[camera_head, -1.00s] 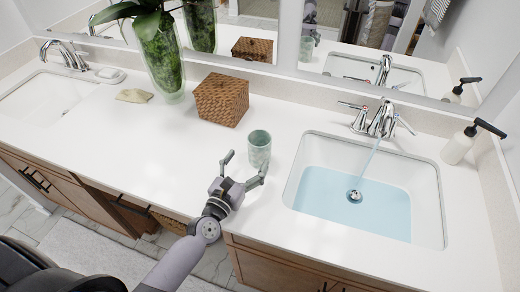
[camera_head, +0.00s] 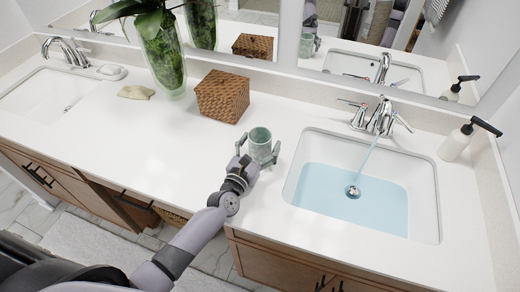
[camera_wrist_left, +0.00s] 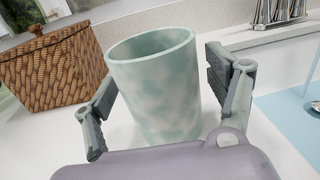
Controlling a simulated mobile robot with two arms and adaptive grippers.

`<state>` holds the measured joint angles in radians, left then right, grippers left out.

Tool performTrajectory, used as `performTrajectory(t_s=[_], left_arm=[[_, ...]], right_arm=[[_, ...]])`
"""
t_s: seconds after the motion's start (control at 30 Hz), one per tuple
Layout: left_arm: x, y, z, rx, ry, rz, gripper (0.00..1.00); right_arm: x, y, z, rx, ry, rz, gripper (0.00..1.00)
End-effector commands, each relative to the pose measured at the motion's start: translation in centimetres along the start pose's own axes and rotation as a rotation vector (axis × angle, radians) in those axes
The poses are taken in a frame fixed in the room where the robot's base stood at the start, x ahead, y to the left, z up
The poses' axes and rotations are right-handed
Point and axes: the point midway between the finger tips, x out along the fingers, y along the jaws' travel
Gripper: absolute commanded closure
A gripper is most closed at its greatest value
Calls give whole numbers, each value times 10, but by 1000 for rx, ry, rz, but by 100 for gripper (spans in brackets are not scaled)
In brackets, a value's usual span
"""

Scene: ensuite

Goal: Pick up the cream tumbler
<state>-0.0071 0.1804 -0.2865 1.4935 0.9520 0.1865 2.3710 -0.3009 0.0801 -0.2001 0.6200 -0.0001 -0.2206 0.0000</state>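The tumbler (camera_head: 260,139) is pale green with whitish mottling and stands upright on the white counter, left of the right-hand sink. In the left wrist view the tumbler (camera_wrist_left: 155,85) stands between the two fingers, its rim open and facing up. My left gripper (camera_head: 258,155) is open around the tumbler, one finger on each side. In the wrist view small gaps show between the fingers (camera_wrist_left: 158,100) and the tumbler's sides. The tumbler's base is partly hidden by the gripper's palm. My right gripper is not in view.
A brown woven box (camera_head: 222,97) stands behind and left of the tumbler. The right sink (camera_head: 420,200) holds blue water under a running faucet (camera_head: 380,118). A soap dispenser (camera_head: 457,143) stands at far right, and a glass vase (camera_head: 164,62) behind left.

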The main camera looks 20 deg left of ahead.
Motion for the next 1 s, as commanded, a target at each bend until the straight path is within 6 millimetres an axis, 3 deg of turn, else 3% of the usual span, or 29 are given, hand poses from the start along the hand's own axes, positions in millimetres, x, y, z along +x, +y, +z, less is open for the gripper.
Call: performTrajectory(t_s=[0.87, 1.0], left_arm=[[0, 0, 0, 0, 0, 0, 80], [0, 0, 2, 0, -3, 1, 82]], right_arm=[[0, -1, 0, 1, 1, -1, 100], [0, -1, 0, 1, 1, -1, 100]])
